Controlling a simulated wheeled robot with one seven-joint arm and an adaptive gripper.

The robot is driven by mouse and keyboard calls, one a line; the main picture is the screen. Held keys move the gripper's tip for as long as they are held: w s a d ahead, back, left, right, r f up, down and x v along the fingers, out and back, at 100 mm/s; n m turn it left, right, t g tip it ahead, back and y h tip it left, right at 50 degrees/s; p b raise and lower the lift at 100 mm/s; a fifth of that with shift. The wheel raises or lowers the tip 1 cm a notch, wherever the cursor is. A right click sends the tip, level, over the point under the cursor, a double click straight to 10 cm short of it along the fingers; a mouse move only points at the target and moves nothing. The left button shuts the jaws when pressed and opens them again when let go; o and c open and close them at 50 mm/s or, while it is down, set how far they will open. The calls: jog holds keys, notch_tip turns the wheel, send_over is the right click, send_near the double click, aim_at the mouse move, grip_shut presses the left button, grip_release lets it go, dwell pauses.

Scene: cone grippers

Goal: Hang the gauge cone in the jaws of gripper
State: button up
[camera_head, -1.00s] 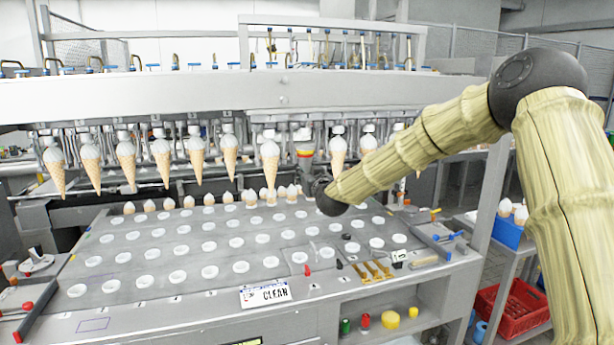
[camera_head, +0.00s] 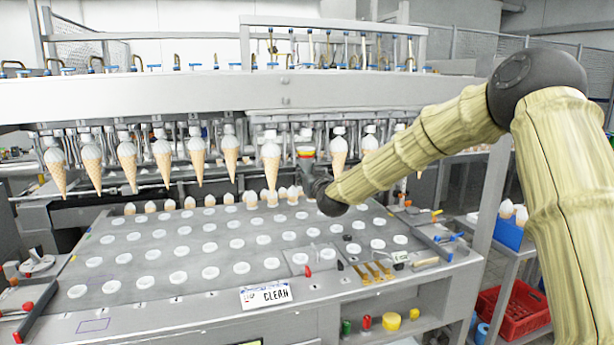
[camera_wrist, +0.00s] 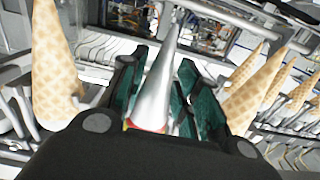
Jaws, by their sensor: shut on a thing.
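The gauge cone (camera_wrist: 157,95) is a smooth silver metal cone with a red and yellow band at its wide end. In the wrist view it stands between the green-padded fingers of my gripper (camera_wrist: 158,88), which is shut on it. In the head view its banded wide end (camera_head: 305,153) is uppermost, just below the machine's row of hanging jaws, in the gap between two hanging ice cream cones. My gripper (camera_head: 312,182) is beside it there, largely hidden behind my arm. I cannot tell whether the cone touches the machine's jaws above.
Ice cream cones hang on both sides, one (camera_head: 271,160) close left and one (camera_head: 339,152) close right. Below lies a grey plate (camera_head: 150,262) with rows of white-rimmed holes and a CLEAN card (camera_head: 265,295). More cones stand along its back edge. A long white beam (camera_head: 200,92) runs above.

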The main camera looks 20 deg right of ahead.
jog(key=shift+f+b, duration=0.45)
dwell(1.1)
jog(key=o, duration=0.9)
jog(key=shift+o, duration=0.2)
jog(key=o, duration=0.3)
jog(key=s+b, duration=0.1)
jog(key=s, duration=0.8)
jog(key=shift+d, duration=0.15)
dwell(0.3)
dwell(0.6)
